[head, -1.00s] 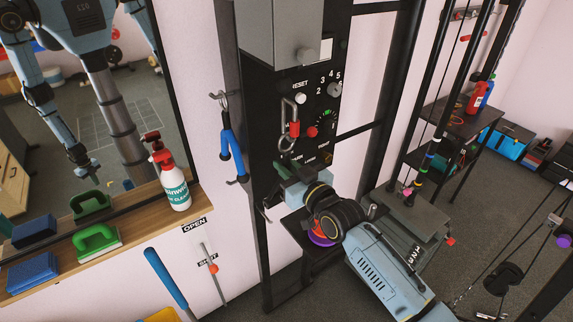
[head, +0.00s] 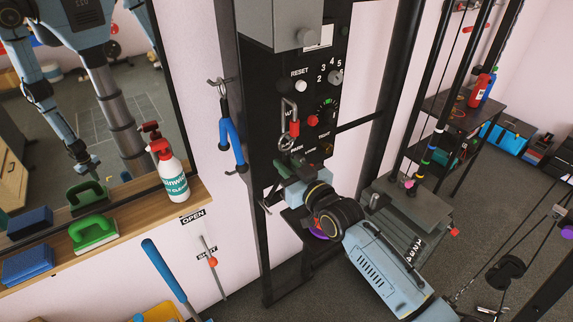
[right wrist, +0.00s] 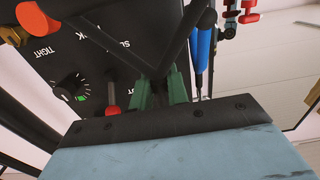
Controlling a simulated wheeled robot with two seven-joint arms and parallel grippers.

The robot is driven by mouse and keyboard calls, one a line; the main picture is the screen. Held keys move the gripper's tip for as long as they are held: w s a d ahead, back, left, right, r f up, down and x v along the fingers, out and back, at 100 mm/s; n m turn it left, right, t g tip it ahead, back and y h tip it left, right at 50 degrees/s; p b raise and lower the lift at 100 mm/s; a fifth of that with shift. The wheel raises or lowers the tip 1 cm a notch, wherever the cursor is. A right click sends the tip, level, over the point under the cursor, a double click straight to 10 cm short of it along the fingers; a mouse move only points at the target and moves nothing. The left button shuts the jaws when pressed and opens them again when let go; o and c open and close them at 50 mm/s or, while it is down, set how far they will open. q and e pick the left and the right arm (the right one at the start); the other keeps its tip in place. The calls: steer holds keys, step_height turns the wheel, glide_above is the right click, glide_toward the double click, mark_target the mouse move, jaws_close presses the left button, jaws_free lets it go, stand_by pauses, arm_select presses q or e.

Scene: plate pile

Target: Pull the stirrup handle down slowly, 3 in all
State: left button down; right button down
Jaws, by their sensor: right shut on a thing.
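My right gripper (head: 288,172) is in front of the lower part of the black panel in the head view. Its green fingertips, also in the right wrist view (right wrist: 160,92), are shut on the stirrup handle (right wrist: 180,50). What shows of the handle there is a dark V of two bars rising from between the fingers. The grip itself is mostly hidden by the fingers and my gripper body. In the head view a metal carabiner with a red sleeve (head: 295,128) and a ring hang just above the gripper. My left gripper is not directly in view.
The black panel (head: 300,105) carries a dial, knobs and labels. A blue handle (head: 232,150) hangs on a hook to its left.

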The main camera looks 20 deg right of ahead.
steer(key=shift+f+b, duration=0.85)
steer(key=shift+f, duration=0.6)
steer(key=shift+f+b, duration=0.85)
steer(key=shift+f, duration=0.4)
steer(key=shift+f+b, duration=0.85)
steer(key=shift+f, duration=0.2)
steer(key=shift+f+b, duration=0.4)
steer(key=shift+f, duration=0.1)
steer(key=shift+r+p, duration=1.3)
